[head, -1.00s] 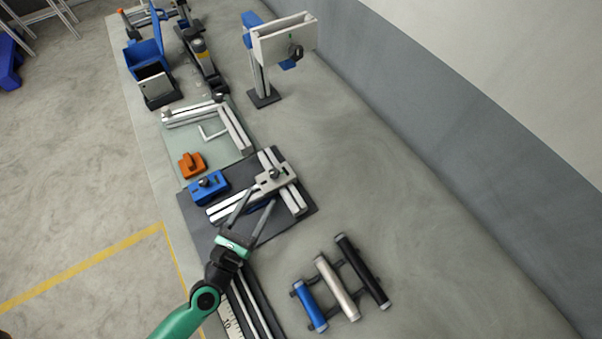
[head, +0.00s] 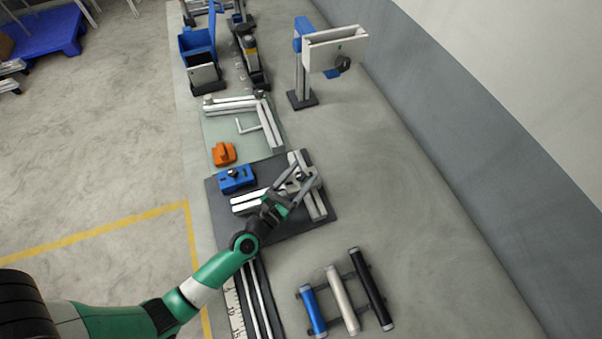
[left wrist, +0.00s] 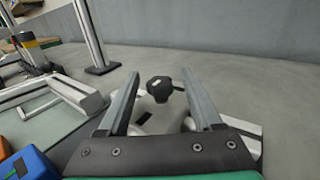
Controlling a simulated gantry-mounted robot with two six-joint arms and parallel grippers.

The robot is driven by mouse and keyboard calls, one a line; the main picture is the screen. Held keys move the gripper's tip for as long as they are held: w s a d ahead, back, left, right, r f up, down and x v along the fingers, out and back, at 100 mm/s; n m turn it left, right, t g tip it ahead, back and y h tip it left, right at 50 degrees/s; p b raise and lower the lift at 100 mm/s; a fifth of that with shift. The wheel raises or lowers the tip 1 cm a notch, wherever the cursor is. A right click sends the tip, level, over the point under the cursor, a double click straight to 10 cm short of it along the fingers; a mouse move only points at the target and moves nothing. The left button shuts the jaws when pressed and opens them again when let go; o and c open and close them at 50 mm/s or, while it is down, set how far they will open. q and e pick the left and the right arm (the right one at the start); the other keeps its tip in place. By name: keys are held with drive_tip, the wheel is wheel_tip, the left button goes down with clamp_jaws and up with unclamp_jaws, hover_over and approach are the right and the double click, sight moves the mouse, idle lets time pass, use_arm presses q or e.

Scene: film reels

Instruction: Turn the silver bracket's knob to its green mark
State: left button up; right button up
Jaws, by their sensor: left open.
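The silver bracket (head: 306,172) sits on the silver rails of the dark mat, at their corner. In the left wrist view, its dark lobed knob (left wrist: 160,90) stands upright with a pale mark on its top. Part of the silver bracket shows below the knob in that view, mostly behind my gripper. My left gripper (head: 295,182) is open over the bracket. In the left wrist view its two fingers (left wrist: 160,76) stand on either side of the knob, with gaps showing. I cannot make out a green mark. My right gripper is not in view.
A blue block (head: 237,180) with a knob and an orange block (head: 224,153) lie to the left. A stand with a white channel (head: 335,52) rises behind. Blue, silver and black tubes (head: 343,300) lie in front. The bench at right is clear.

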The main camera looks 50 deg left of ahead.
use_arm(q)
drive_tip(key=shift+w, duration=0.1)
clamp_jaws()
drive_tip(key=shift+f+b, duration=0.2)
drive_tip(key=shift+b, duration=0.35)
drive_tip(key=m+h+b, duration=0.1)
drive_tip(key=b, duration=0.1)
drive_tip(key=m+h+b, duration=0.1)
drive_tip(key=h+b, duration=0.1)
drive_tip(key=shift+a+f+b, duration=0.15)
drive_tip(key=shift+f+b, duration=0.05)
drive_tip(key=shift+b, duration=0.1)
drive_tip(key=h, duration=0.1)
drive_tip(key=m+h+b, duration=0.1)
drive_tip(key=shift+w+r+m+h, duration=0.1)
drive_tip(key=shift+r+m+h, duration=0.1)
drive_tip(key=shift+m+h, duration=0.1)
drive_tip(key=shift+r+m+h, duration=0.1)
drive_tip(key=shift+m+h, duration=1.1)
drive_tip(key=shift+h, duration=0.7)
drive_tip(key=shift+g, duration=0.3)
unclamp_jaws()
